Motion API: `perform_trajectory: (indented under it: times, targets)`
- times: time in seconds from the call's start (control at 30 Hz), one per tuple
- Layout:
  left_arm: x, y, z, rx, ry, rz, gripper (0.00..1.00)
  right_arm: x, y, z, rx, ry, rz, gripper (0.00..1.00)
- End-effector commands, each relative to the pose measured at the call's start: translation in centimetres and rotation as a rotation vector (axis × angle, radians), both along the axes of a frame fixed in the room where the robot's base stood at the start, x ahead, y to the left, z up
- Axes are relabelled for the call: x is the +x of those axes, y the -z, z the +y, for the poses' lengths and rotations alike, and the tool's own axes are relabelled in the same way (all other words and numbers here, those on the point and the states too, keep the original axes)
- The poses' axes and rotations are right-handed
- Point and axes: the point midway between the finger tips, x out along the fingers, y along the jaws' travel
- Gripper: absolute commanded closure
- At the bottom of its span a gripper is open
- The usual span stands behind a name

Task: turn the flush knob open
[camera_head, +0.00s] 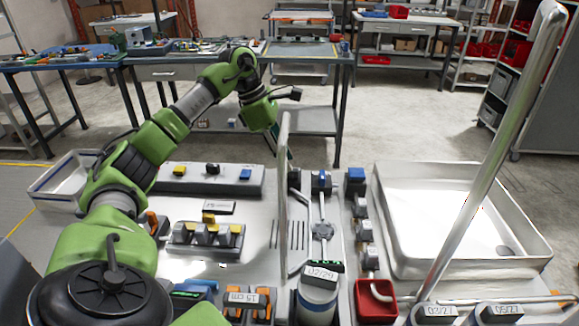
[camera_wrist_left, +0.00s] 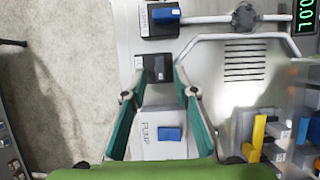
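No label that I can read names the flush knob. In the left wrist view a small dark block with a black knob (camera_wrist_left: 155,68) sits at the panel's edge, a label beside it too small to read. My left gripper (camera_wrist_left: 159,73) is open, its fingertips on either side of this block; I cannot tell whether they touch it. In the head view the gripper (camera_head: 288,158) is partly hidden behind an upright bar, close to the dark block (camera_head: 294,178). A blue-handled valve (camera_wrist_left: 165,15) stands beside it, also in the head view (camera_head: 321,181). My right gripper is out of view.
A pump box (camera_wrist_left: 150,148) with a blue switch lies under the gripper. The upright bar (camera_head: 283,200) stands close to the arm. A white basin (camera_head: 400,268) is at right, a red cup (camera_head: 375,300) in front.

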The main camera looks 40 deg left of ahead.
Motion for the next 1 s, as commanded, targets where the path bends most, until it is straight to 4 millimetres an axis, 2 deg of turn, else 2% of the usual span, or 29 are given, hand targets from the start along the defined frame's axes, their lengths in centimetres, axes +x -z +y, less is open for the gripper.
perform_trajectory:
  times: [0.03, 0.2, 0.57, 0.6, 0.7, 1.0]
  targets:
    - [0.1, 0.9, -0.3, 0.000, 0.001, 0.003, 0.73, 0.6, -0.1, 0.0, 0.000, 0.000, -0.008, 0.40]
    - [0.6, 2.5, -0.8, 0.001, 0.000, 0.001, 0.73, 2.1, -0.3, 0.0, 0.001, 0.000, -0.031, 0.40]
    - [0.8, 3.1, -1.0, 0.001, 0.000, -0.001, 0.73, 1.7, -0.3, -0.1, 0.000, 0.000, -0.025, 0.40]
    - [0.8, 3.1, -1.0, 0.001, 0.000, -0.001, 0.76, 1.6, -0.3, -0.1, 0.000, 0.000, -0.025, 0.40]
    - [0.8, 3.1, -1.0, 0.001, 0.000, -0.001, 1.00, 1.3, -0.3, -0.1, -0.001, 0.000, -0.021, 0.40]
    - [0.8, 3.1, -0.9, 0.001, -0.008, -0.001, 1.00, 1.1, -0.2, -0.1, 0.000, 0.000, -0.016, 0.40]
